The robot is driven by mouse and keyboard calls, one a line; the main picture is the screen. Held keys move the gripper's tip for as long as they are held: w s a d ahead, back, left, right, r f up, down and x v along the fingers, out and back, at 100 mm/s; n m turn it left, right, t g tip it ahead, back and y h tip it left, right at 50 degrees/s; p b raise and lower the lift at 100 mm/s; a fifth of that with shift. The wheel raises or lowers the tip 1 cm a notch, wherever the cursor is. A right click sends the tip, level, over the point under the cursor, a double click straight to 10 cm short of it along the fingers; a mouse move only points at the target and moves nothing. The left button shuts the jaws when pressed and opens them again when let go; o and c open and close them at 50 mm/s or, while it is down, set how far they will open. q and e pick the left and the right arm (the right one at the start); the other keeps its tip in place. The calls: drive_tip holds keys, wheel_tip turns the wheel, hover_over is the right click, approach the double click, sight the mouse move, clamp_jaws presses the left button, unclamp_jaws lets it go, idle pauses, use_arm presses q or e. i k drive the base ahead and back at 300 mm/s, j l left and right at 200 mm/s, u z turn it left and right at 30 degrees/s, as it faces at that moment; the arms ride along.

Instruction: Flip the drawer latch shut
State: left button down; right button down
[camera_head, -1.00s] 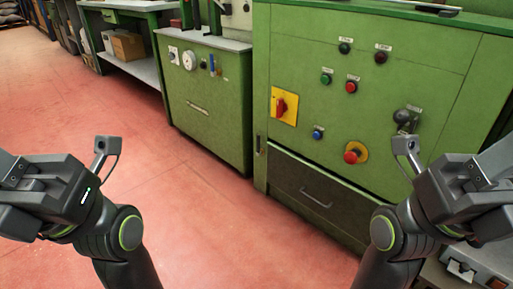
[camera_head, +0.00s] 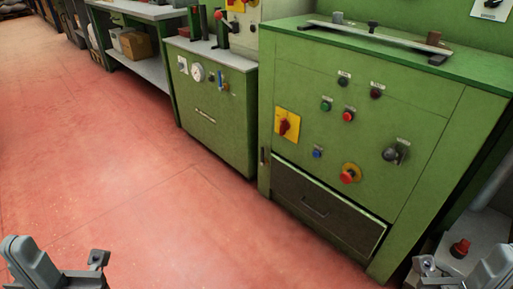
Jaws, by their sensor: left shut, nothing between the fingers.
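The dark drawer (camera_head: 300,193) sits low in the front of the green cabinet (camera_head: 430,100), with a thin handle (camera_head: 315,207) in its middle. Its right edge shows a pale strip, and I cannot tell if it is flush. A small upright fitting (camera_head: 263,156) is on the cabinet's left edge by the drawer's top corner; I cannot tell if it is the latch or how it is set. My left gripper (camera_head: 98,260) is shut and empty at the bottom left, well apart from the drawer. My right gripper (camera_head: 425,266) is at the bottom right, partly cut off; its jaw state is unclear.
The cabinet front carries several buttons, a yellow-backed red switch (camera_head: 287,124), a red stop button (camera_head: 348,176) and a black knob (camera_head: 391,154). A smaller green cabinet (camera_head: 215,115) stands to its left. The red floor (camera_head: 150,190) in front is clear.

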sight(262, 162)
drive_tip(key=i+j+z, duration=0.1)
drive_tip(key=i+j, duration=0.15)
drive_tip(key=i+j+z, duration=0.15)
drive_tip(key=j, duration=0.25)
drive_tip(key=i+j+z, duration=0.1)
drive_tip(key=i+j, duration=0.15)
drive_tip(key=i+j+z, duration=0.15)
drive_tip(key=j, duration=0.3)
drive_tip(key=i+j+z, duration=0.1)
drive_tip(key=j, duration=0.3)
drive_tip(key=i+j+z, duration=0.1)
drive_tip(key=i+j, duration=0.15)
drive_tip(key=j, duration=0.15)
drive_tip(key=i+j+z, duration=0.15)
drive_tip(key=j, duration=0.25)
drive_tip(key=i+j+z, duration=0.1)
drive_tip(key=j, duration=0.35)
